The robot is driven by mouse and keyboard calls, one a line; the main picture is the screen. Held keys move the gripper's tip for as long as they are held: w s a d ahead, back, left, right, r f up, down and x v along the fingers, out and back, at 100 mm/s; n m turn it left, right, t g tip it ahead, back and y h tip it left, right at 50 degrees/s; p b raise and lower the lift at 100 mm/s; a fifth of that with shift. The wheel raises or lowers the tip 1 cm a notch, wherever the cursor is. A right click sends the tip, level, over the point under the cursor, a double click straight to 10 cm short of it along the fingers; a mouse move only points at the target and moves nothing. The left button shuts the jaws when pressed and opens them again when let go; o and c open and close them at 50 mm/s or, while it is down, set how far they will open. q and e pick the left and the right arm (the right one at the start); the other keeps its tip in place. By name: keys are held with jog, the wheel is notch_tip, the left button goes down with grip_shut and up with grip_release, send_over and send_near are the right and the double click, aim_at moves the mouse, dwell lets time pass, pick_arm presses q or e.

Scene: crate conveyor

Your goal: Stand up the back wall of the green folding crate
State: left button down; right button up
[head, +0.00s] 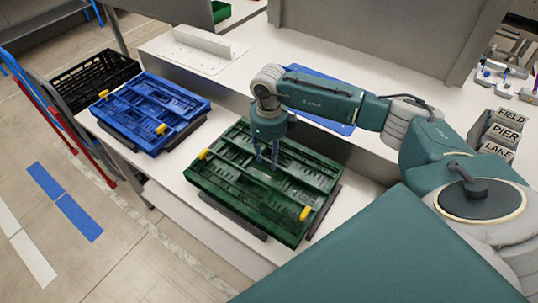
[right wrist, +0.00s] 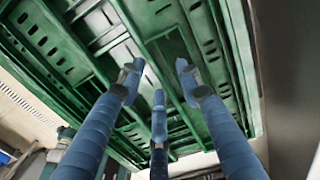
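The green folding crate (head: 225,185) lies folded flat in the middle of the head view, its walls down, with yellow latches at its left and lower right ends. My right gripper (head: 267,160) points down over the middle of the crate's folded panels. In the right wrist view the fingers (right wrist: 158,82) are spread apart with nothing between them, and the green panels (right wrist: 150,35) fill the space beyond the tips. I cannot tell whether the tips touch the panels. The left gripper is not in view.
A folded blue crate (head: 150,110) with yellow latches lies to the left. Another blue crate (head: 345,128) shows partly behind my right arm. A black crate (head: 95,80) stands at far left. Signs reading FIELD, PIER and LAKE (head: 505,134) are at right.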

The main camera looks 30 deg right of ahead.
jog(key=shift+f, duration=0.35)
grip_shut()
jog(key=shift+r, duration=0.1)
